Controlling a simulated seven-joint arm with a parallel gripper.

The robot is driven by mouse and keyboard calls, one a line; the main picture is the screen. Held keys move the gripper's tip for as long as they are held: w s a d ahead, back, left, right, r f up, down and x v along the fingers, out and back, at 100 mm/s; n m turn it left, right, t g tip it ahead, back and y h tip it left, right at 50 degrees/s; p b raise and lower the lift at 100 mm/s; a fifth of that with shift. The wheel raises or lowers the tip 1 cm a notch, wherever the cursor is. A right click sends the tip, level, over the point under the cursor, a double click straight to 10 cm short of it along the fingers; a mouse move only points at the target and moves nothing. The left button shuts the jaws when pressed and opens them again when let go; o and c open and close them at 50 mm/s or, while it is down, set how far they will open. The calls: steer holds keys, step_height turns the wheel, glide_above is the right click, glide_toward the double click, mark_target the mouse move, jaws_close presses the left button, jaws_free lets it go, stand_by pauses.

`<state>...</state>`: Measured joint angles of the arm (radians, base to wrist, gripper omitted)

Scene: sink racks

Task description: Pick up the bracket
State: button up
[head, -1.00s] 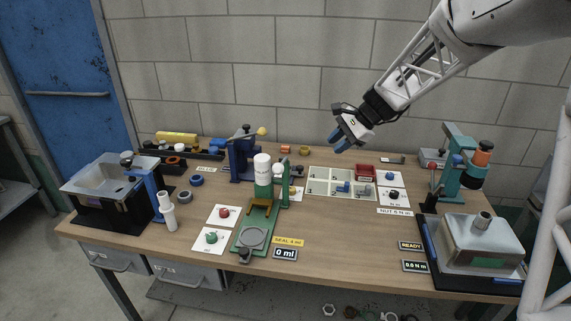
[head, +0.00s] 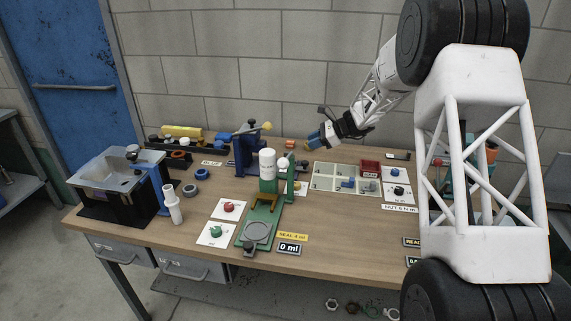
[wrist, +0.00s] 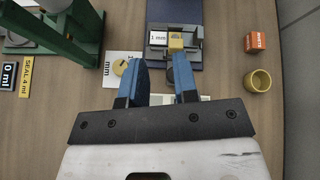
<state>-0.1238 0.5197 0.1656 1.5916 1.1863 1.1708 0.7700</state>
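My gripper (head: 315,138) hangs above the back of the bench, behind the white compartment tray (head: 328,170). In the wrist view its two blue fingers (wrist: 160,80) are apart, with nothing held between them. I cannot tell for sure which part is the bracket. A small blue angled piece (head: 348,183) in the tray may be it; my gripper is apart from it, above and to its left in the head view. In the wrist view the tray is mostly hidden behind my gripper.
A dark blue fixture (wrist: 175,50) holding a yellow block lies beyond the fingertips. An orange cube (wrist: 255,42) and a yellow cup (wrist: 257,80) stand to its right. A green press (head: 268,185) stands mid-bench.

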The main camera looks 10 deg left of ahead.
mark_target(288, 153)
steer(key=w+a+f+m, duration=0.1)
steer(key=w+f, duration=0.1)
steer(key=f, duration=0.1)
steer(key=w+a+f+m+y, duration=0.1)
steer(key=w+f, duration=0.1)
steer(key=w, duration=0.1)
steer(key=w+a+f, duration=0.2)
steer(key=f, duration=0.1)
steer(key=shift+w+f+m+y, duration=0.15)
steer(key=shift+f+m+y, duration=0.15)
steer(key=shift+m+y, duration=0.1)
steer(key=shift+x, duration=1.35)
steer(key=shift+r+x, duration=0.2)
steer(key=shift+x, duration=2.35)
steer(key=shift+a, duration=0.1)
jaws_close()
